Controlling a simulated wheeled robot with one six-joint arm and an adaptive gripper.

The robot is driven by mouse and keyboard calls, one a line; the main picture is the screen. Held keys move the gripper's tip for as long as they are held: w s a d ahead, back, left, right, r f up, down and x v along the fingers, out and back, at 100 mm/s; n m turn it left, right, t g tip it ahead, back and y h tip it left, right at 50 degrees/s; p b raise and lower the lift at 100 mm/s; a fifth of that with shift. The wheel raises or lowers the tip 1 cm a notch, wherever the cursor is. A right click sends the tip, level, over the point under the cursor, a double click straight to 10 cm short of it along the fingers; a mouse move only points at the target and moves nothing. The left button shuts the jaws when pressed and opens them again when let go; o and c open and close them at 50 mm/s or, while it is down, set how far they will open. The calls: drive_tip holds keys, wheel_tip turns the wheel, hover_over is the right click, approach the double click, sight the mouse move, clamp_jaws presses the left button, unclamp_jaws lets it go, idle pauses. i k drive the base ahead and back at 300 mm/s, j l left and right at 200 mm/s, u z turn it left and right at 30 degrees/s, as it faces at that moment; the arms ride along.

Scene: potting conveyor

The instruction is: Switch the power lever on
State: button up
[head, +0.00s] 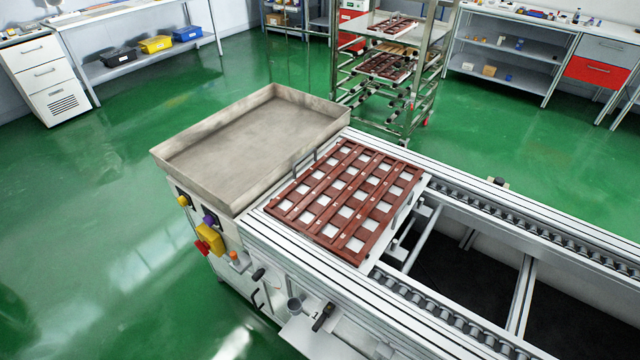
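A yellow box (211,238) is fixed to the end panel of the conveyor, below the grey metal tray. A red part (201,248) sticks out from its left side and looks like a power lever. It is too small to tell whether it is on or off. A yellow knob (183,201), a purple knob (208,219) and an orange knob (234,256) are on the same panel. My gripper is not in view.
The grey tray (250,140) is empty. A brown grid pallet (345,200) with white squares lies on the conveyor (440,310). A black-handled part (323,317) sits at the conveyor's front. A rack (385,85) stands behind. Green floor is clear at left.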

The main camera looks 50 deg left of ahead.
sight(203, 247)
drive_tip(key=i+u, duration=0.1)
drive_tip(key=u, duration=0.35)
drive_tip(key=i+u, duration=0.1)
drive_tip(key=u, duration=0.35)
drive_tip(key=i+u, duration=0.1)
drive_tip(key=u, duration=0.75)
drive_tip(key=k+j+u, duration=0.2)
drive_tip(key=u, duration=0.15)
drive_tip(key=i+l+u, duration=0.15)
drive_tip(key=u, duration=0.25)
drive_tip(key=i+l+u, duration=0.2)
drive_tip(key=u, duration=0.2)
drive_tip(key=i+l+u, duration=0.4)
drive_tip(key=k+j, duration=0.1)
